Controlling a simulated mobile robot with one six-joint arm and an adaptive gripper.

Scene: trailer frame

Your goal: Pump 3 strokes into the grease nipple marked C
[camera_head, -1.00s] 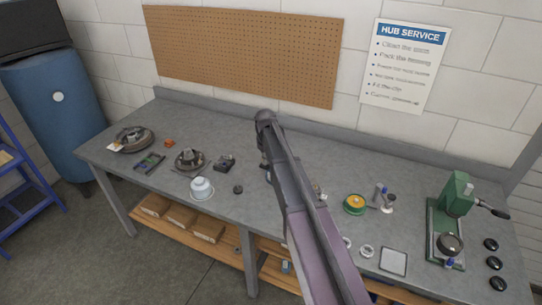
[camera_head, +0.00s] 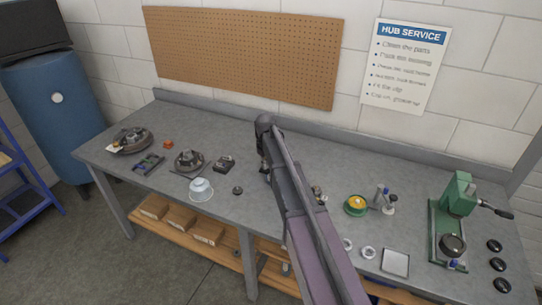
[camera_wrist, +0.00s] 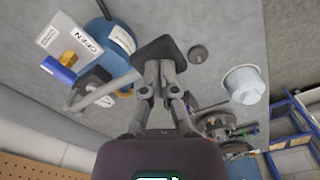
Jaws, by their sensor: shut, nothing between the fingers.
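My gripper (camera_wrist: 160,68) is shut and empty in the wrist view, above the grey bench. A dark block shows at its fingertips. Beside it lies a round blue part (camera_wrist: 118,38) with white labels, partly hidden by the gripper. A grey bar (camera_wrist: 108,92) runs alongside the gripper; I cannot tell whether they touch. A label (camera_wrist: 87,40) near the blue part seems to read "OPEN". In the head view my arm covers the middle of the bench and hides the work spot and the fingertips. I cannot make out a grease nipple marked C or its letter.
A white bowl (camera_head: 201,190) and a dark knob (camera_head: 238,190) stand left of my arm. Hub parts (camera_head: 189,160) lie farther left. A green press (camera_head: 458,195), a yellow-topped green tin (camera_head: 356,205) and a white tray (camera_head: 395,263) are right. The bench front between them is partly clear.

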